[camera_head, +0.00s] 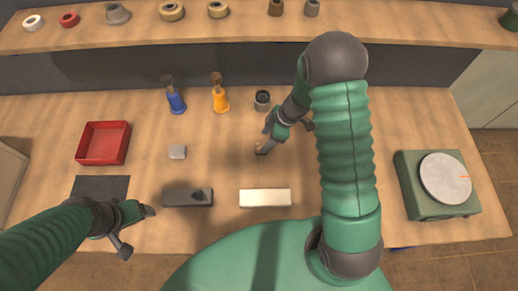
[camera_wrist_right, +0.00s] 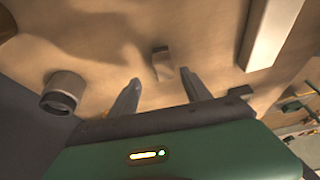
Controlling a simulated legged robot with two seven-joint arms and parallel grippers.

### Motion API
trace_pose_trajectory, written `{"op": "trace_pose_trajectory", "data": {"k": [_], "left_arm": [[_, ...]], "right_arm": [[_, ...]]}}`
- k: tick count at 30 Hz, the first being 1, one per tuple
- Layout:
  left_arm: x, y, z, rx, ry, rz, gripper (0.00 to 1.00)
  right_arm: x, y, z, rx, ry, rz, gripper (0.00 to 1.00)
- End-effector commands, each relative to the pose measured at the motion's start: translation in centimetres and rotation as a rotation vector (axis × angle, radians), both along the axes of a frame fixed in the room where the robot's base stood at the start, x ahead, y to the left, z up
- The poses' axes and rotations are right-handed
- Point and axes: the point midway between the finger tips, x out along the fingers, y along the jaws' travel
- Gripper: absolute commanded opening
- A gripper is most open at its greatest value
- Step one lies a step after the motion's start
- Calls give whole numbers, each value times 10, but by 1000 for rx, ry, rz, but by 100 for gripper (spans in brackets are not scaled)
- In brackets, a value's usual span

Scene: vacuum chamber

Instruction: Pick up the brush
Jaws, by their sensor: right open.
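A small grey-brown piece (camera_head: 261,149), which I take to be the brush, is on the table just below my right gripper (camera_head: 287,128) in the head view. In the right wrist view the brush (camera_wrist_right: 162,66) shows just beyond and between the two fingertips of my right gripper (camera_wrist_right: 160,88). Those fingers are apart with nothing between them. The gripper and arm may hide part of the brush in the head view. My left gripper (camera_head: 136,230) is open and empty over the table's front left, far from the brush.
A dark round cup (camera_head: 262,100) stands behind the brush, and a white block (camera_head: 265,198) lies in front. A green scale (camera_head: 430,207) stands right.

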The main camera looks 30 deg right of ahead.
Motion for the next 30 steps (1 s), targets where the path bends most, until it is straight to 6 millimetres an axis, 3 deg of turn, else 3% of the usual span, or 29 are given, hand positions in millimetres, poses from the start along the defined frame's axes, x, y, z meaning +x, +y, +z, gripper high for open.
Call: {"op": "trace_pose_trajectory", "data": {"k": [11,18,30], "left_arm": [[0,0,-10,0,-1,-1,78],[0,0,-9,0,-1,0,78],[0,0,-9,0,0,-1,78]], "right_arm": [[5,25,-50,-5,1,0,56],[6,24,-53,-3,-2,0,56],[6,23,-53,-4,-1,0,5]]}}
